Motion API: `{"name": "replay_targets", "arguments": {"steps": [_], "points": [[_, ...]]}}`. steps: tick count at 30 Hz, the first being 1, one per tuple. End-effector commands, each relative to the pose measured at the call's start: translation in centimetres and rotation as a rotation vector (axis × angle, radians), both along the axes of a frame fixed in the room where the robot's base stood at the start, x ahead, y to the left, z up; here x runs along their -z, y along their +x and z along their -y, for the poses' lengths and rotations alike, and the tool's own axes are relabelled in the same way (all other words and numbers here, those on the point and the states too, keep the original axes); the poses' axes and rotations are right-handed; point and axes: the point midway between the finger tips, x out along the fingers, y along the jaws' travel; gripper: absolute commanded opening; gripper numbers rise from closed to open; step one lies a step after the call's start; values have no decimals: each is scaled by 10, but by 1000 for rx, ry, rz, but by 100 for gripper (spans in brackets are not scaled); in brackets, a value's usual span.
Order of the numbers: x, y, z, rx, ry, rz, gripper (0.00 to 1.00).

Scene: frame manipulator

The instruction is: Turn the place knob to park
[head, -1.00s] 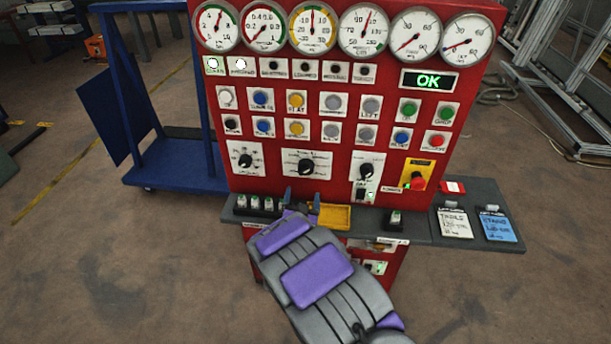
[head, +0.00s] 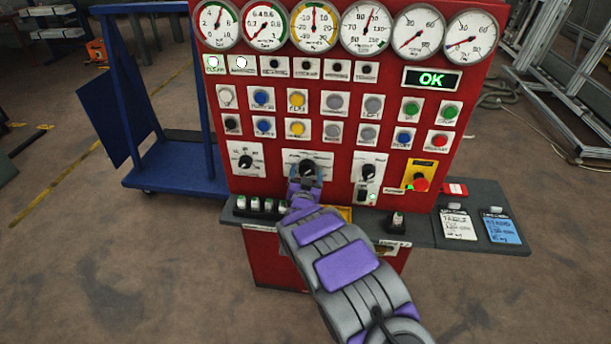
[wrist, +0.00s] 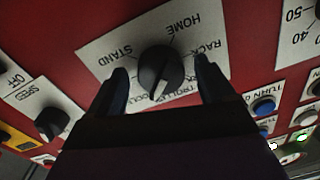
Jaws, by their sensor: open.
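The place knob (head: 308,166) is the black middle knob of the lower row on the red panel. In the wrist view the knob (wrist: 161,71) sits on a white plate with upside-down labels; HOME, STAND and part of RACK can be read. Its white mark points down in that picture, slightly left. Lower labels are partly hidden by my gripper, and I cannot read a PARK label. My gripper (head: 304,181) is open in front of the knob. In the wrist view its dark fingertips (wrist: 160,70) stand on either side of the knob, with gaps showing.
A speed knob (wrist: 51,123) is beside it in the wrist view. In the head view, another knob (head: 246,161) is left and a red emergency button (head: 420,184) right. A grey shelf (head: 460,243) juts out below. Gauges and buttons fill the panel above.

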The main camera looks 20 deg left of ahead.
Motion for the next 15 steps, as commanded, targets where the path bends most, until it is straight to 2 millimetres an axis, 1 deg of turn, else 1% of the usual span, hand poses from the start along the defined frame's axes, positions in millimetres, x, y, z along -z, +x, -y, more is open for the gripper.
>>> {"name": "replay_targets", "arguments": {"steps": [5, 15], "points": [[0, 0, 0, 0, 0, 0, 82], [0, 0, 0, 0, 0, 0, 51]]}}
